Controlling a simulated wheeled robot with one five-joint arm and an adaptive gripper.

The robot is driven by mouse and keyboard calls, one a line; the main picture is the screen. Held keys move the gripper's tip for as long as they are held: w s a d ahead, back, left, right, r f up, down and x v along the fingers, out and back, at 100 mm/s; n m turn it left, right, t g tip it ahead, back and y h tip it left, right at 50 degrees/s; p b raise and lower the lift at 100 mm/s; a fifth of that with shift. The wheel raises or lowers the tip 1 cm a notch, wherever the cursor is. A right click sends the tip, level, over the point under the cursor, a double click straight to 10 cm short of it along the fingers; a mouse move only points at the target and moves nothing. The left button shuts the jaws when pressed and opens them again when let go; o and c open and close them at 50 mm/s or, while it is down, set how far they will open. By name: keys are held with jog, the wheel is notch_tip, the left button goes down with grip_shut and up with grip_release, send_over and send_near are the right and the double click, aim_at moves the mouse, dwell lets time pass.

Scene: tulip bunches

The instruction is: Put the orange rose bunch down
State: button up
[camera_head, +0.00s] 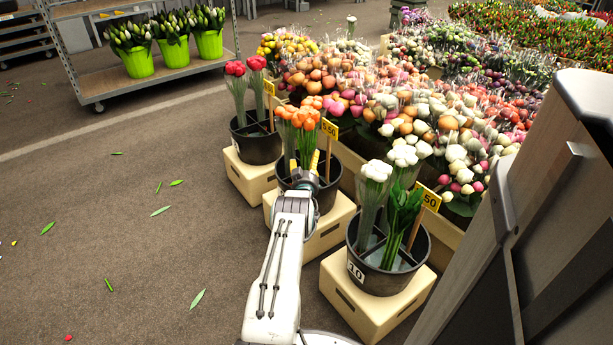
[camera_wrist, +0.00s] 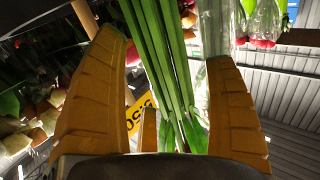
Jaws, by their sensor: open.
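The orange rose bunch (camera_head: 299,113) stands upright in the middle black bucket (camera_head: 330,193), which sits on a cream crate (camera_head: 328,231). My gripper (camera_head: 304,161) is at the near side of this bucket, below the orange heads. Its two yellow fingers are apart, one on each side of the bunch. In the wrist view, green stems (camera_wrist: 160,55) run between the spread fingers of my gripper (camera_wrist: 164,50), with gaps showing beside them. My gripper and arm hide the lower stems in the head view, so I cannot see the stem ends there.
A bucket with red flowers (camera_head: 255,141) stands behind left. A bucket with white flowers (camera_head: 383,267) stands front right. A yellow price tag (camera_head: 329,129) rises beside the orange bunch. Dense flower displays (camera_head: 440,110) fill the right; the floor (camera_head: 120,230) at left is open.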

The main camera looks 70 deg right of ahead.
jog(key=p+v, duration=0.7)
jog(key=v, duration=0.5)
jog(key=shift+f, duration=0.1)
